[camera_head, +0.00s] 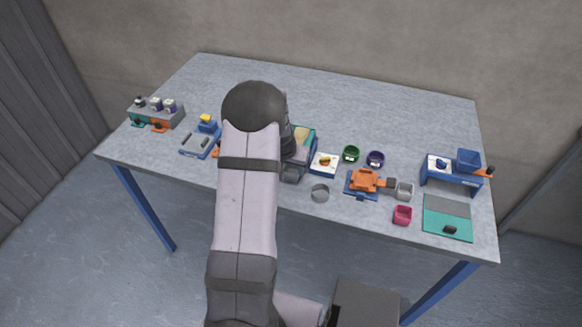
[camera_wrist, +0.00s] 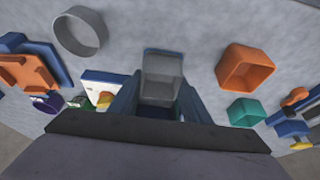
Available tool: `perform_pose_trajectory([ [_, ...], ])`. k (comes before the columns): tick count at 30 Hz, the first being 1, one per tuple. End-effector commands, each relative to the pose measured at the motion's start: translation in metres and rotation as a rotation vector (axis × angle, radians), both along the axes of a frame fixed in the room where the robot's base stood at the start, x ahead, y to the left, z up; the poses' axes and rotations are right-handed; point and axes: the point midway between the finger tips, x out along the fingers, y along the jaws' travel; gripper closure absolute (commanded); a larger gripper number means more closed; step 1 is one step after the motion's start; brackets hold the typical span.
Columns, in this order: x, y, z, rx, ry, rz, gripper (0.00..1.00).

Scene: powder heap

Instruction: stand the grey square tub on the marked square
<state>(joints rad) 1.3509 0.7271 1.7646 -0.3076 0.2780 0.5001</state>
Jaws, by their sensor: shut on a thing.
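My gripper (camera_wrist: 158,98) is shut on a grey square tub (camera_wrist: 162,68), which sits between the two fingers in the wrist view. In the head view my gripper (camera_head: 293,168) is over the front middle of the table, partly hidden by my arm, and the tub there is hard to tell from the fingers. I cannot tell whether the tub touches the table. I cannot make out a marked square for certain.
A grey ring (camera_head: 320,193) lies right of my gripper, also in the wrist view (camera_wrist: 80,31). An orange tub (camera_wrist: 245,68) and a teal tub (camera_wrist: 247,112) stand on its other side. A white-topped block (camera_head: 325,163) is close by. The back of the table (camera_head: 380,105) is clear.

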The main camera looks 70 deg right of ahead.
Motion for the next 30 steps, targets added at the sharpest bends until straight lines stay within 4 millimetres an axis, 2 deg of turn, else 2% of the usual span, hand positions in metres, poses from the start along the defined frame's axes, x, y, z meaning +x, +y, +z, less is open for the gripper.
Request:
perform_pose_trajectory([
  [14,0.0001,-0.0002,-0.0083,-0.001,0.000,0.000,0.79],
  [15,0.0001,-0.0003,-0.0077,-0.001,0.000,0.000,0.52],
  [17,0.0001,-0.0002,-0.0074,-0.001,0.000,0.000,0.38],
  [18,0.0000,-0.0002,-0.0074,-0.001,0.000,0.000,0.35],
  [23,0.0000,-0.0001,-0.0074,0.000,0.000,0.000,0.35],
  [24,0.0000,0.0000,-0.0076,0.000,0.000,0.000,0.32],
  [26,0.0000,0.0001,-0.0076,0.000,0.000,0.000,0.19],
  [30,0.0000,0.0001,-0.0077,0.000,0.000,0.000,0.19],
])
